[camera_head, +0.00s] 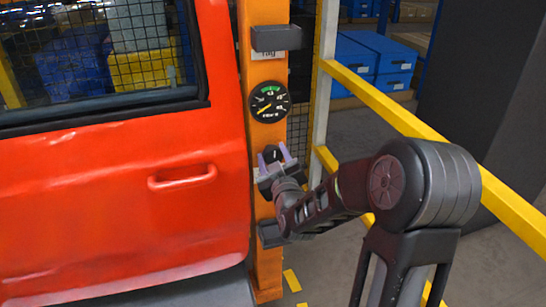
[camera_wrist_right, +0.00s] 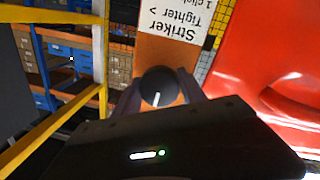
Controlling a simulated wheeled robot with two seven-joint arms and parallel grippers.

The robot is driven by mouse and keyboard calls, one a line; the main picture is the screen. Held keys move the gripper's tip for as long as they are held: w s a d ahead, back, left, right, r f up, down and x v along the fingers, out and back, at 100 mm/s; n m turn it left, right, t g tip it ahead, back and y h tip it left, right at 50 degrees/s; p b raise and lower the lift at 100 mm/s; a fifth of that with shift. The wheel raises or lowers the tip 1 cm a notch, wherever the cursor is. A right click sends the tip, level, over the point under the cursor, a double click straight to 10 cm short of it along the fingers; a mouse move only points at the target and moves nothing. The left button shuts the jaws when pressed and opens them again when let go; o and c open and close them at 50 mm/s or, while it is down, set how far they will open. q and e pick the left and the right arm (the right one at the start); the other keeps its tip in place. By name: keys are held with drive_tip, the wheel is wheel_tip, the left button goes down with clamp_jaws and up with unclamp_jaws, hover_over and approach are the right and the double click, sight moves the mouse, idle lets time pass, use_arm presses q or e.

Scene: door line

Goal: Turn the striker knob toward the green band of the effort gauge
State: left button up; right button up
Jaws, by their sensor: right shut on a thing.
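The black striker knob (camera_head: 271,153) sits on the orange post (camera_head: 264,215), below the effort gauge. It also shows in the right wrist view (camera_wrist_right: 158,87), with a white pointer line on its face. My right gripper (camera_head: 273,158) is shut on the knob, one finger on each side of it. The round black effort gauge (camera_head: 269,102) has a green band at its top and a yellow needle that points to the lower left, away from the green band. A white label (camera_wrist_right: 184,20) reading "Striker", "Tighter >" is by the knob. My left gripper is not in view.
A red car door (camera_head: 120,190) with a handle (camera_head: 182,178) stands close left of the post. Dark blocks (camera_head: 276,38) stick out from the post above the gauge and below the knob. A yellow rail (camera_head: 390,108) runs at the right, with blue bins (camera_head: 375,60) behind.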

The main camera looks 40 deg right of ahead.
sight(275, 158)
drive_tip(key=shift+d+f+m+b, duration=0.1)
drive_tip(key=shift+f+m+b, duration=0.05)
drive_tip(key=shift+m+b, duration=1.25)
drive_tip(key=m+b, duration=0.6)
drive_tip(key=shift+y, duration=0.3)
drive_tip(key=shift+m+b, duration=1.2)
drive_tip(key=o, duration=1.3)
drive_tip(key=shift+o, duration=0.2)
drive_tip(key=shift+s+r, duration=0.1)
drive_tip(key=shift+r, duration=0.1)
drive_tip(key=v, duration=0.3)
drive_tip(key=p+v, duration=0.1)
drive_tip(key=v, duration=0.3)
drive_tip(key=shift+r, duration=0.2)
drive_tip(key=shift+s+f, duration=0.1)
drive_tip(key=shift+s, duration=0.2)
